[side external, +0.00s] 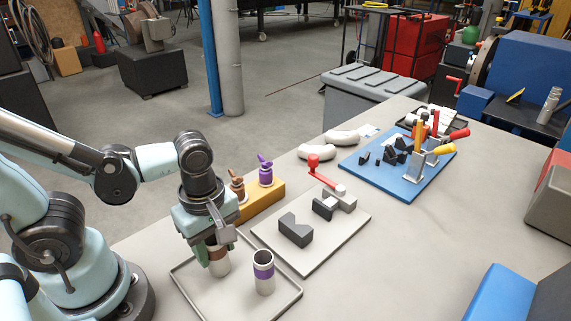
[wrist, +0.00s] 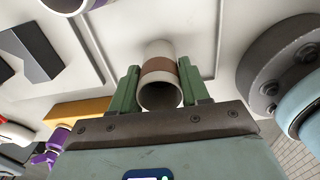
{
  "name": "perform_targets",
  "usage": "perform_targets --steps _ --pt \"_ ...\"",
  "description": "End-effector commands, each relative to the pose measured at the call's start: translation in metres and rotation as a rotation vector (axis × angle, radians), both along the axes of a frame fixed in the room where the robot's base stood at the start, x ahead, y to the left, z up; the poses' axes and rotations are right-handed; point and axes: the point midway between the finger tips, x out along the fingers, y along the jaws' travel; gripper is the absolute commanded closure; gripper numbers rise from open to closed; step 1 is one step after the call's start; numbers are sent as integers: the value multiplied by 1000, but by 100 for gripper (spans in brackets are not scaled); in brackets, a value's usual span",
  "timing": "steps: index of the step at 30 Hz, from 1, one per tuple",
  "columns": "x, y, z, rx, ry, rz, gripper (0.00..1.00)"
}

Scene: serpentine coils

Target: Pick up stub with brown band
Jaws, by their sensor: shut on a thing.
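The stub with the brown band (wrist: 160,68) is a pale, hollow tube between the two green fingers of my gripper (wrist: 160,76) in the wrist view. My gripper is shut on it, one finger on each side. In the side external view the stub (side external: 220,266) shows below my gripper (side external: 217,256), upright over the shallow tray (side external: 285,307), partly hidden by the fingers. I cannot tell whether its base touches the tray. A second stub with a purple band (side external: 264,272) stands upright in the tray, to the right of my gripper and apart from it.
A grey plate (side external: 335,228) with a dark V-block (side external: 295,230) and a red-handled clamp (side external: 322,168) lies behind the tray. A yellow block (side external: 262,197) holds brown-topped and purple-topped valve pieces. A blue board (side external: 398,180) with clamps lies farther back.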

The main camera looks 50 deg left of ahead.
Motion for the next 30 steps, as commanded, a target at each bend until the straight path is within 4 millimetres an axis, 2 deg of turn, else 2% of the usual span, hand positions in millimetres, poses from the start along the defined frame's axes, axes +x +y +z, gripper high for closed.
perform_targets --steps 5,30 --pt "0 0 3 0 0 0 100" --pt "0 0 63 0 0 0 100"
